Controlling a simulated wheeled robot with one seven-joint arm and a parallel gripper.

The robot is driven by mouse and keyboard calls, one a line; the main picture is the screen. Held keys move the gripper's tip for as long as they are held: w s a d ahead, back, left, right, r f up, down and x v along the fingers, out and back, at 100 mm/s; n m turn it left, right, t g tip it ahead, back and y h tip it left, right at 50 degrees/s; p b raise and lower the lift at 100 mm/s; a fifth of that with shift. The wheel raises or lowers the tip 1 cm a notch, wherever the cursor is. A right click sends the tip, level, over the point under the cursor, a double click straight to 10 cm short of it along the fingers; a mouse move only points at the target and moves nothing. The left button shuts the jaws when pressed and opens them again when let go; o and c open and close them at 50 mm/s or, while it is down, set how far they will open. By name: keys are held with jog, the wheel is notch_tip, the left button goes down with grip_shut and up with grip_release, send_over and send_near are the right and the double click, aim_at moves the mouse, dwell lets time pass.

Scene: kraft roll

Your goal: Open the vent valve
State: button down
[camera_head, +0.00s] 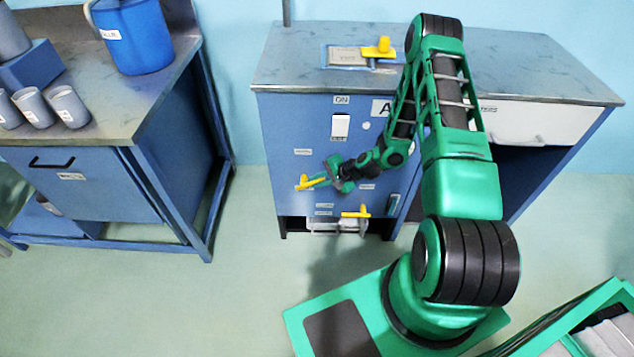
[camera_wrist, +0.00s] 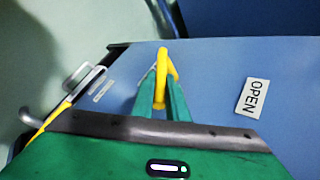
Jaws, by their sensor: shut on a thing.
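A yellow valve handle (camera_head: 304,183) sticks out from the blue cabinet's front at its lower left; the small labels around it are too small to read. My gripper (camera_head: 322,180) reaches it from the right. In the wrist view the same yellow handle (camera_wrist: 162,62) stands between my two green fingers (camera_wrist: 160,92), which are shut on it. The handle's base is partly hidden by my fingers.
A second yellow handle (camera_head: 356,212) sits lower right on the front, above a grey tray (camera_head: 335,227). A white switch (camera_head: 341,126) is above. Another yellow handle (camera_head: 380,48) is on the countertop. A blue workbench (camera_head: 100,185) stands left; the floor between is clear.

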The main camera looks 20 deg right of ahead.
jog(key=shift+s+f, duration=0.15)
jog(key=shift+s, duration=0.15)
jog(key=c, duration=1.7)
grip_release()
jog(key=shift+a, duration=0.1)
jog(key=shift+c, duration=0.2)
jog(key=shift+w, duration=0.1)
jog(key=v, duration=1.1)
jog(key=shift+w, duration=0.1)
